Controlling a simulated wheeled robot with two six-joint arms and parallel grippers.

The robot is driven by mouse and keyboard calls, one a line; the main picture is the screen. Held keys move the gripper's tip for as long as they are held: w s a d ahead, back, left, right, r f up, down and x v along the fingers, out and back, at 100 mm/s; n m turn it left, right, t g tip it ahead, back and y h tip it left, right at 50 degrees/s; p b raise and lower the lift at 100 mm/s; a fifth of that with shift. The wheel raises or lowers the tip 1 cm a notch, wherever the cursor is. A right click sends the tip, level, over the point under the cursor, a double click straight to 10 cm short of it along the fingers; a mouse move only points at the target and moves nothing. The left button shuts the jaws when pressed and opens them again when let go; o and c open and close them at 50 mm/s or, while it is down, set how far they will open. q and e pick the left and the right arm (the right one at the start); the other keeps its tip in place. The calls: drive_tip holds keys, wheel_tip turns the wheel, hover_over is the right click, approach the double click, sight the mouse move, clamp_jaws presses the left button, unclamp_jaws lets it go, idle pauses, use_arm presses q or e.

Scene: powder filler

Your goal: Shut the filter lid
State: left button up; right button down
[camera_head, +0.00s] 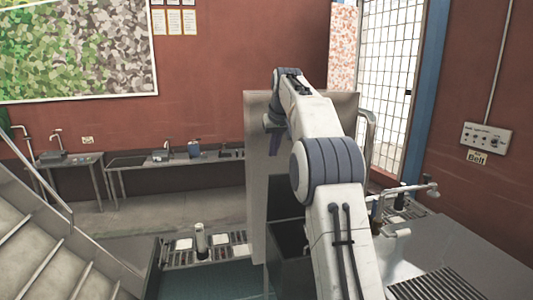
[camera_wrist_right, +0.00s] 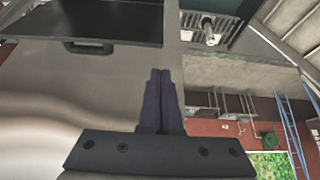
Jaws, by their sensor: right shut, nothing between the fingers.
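The filter lid (camera_head: 256,190) looks like a tall grey-beige panel standing upright behind my right arm in the head view. A dark open box (camera_head: 288,245) is in front of its lower part. My right gripper (camera_head: 277,145) points down at the panel's upper left part; I cannot tell whether it touches. In the right wrist view my gripper's fingers (camera_wrist_right: 160,75) are together and empty, in front of a broad grey surface (camera_wrist_right: 60,105). My arm hides much of the lid and its right side. My left gripper is not in view.
A grey worktop (camera_head: 450,250) with a grate and a tap lies at the right. Metal stairs (camera_head: 45,240) are at the left. A long bench (camera_head: 170,158) runs along the red back wall.

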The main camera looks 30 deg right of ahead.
drive_tip(key=p+x, duration=0.2)
drive_tip(key=x, duration=0.6)
drive_tip(key=shift+w+f, duration=0.2)
drive_tip(key=shift+w, duration=0.15)
drive_tip(key=shift+w+d+f, duration=0.1)
drive_tip(key=shift+w+f, duration=0.1)
drive_tip(key=shift+f, duration=0.3)
